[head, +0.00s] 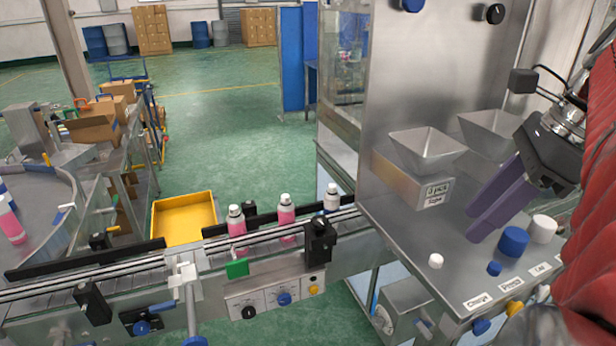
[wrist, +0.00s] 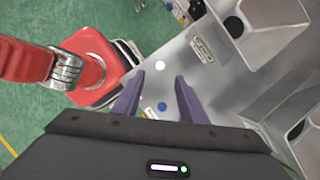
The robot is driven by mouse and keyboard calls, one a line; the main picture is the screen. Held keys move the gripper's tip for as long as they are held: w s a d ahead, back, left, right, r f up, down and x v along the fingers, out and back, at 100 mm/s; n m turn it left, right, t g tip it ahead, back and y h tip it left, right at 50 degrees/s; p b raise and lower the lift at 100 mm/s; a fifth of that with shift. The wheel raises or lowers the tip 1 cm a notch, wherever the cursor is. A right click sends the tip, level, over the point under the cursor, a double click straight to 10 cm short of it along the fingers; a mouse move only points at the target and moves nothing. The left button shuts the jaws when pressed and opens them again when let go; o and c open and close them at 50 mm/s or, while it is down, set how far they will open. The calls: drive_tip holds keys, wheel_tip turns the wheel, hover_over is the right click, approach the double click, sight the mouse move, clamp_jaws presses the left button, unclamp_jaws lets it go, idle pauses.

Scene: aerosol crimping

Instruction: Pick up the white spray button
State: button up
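The white spray button (head: 436,260) is a small white piece on the steel bench top, near its left front edge. In the wrist view the white button (wrist: 160,65) shows just beyond the fingertips, about midway across the gap. My gripper (head: 474,224) has two purple fingers pointing down and left, above the bench and to the right of the button. In the wrist view my gripper (wrist: 160,76) is open, with nothing held between the fingers. A small blue button (head: 494,268) lies to the right of the white one; it shows between the fingers in the wrist view (wrist: 162,106).
A large blue cap (head: 514,241) and a large white cap (head: 543,228) stand on the bench at right. A steel hopper (head: 427,149) with a label is behind. The conveyor (head: 150,269) with pink bottles (head: 286,210) runs at left. Bench around the white button is clear.

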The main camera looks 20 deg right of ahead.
sight(431, 263)
drive_tip(key=shift+x, duration=2.1)
drive_tip(key=shift+x, duration=2.65)
drive_tip(key=shift+s+d, duration=0.1)
drive_tip(key=shift+d, duration=0.05)
drive_tip(key=shift+c, duration=0.5)
clamp_jaws()
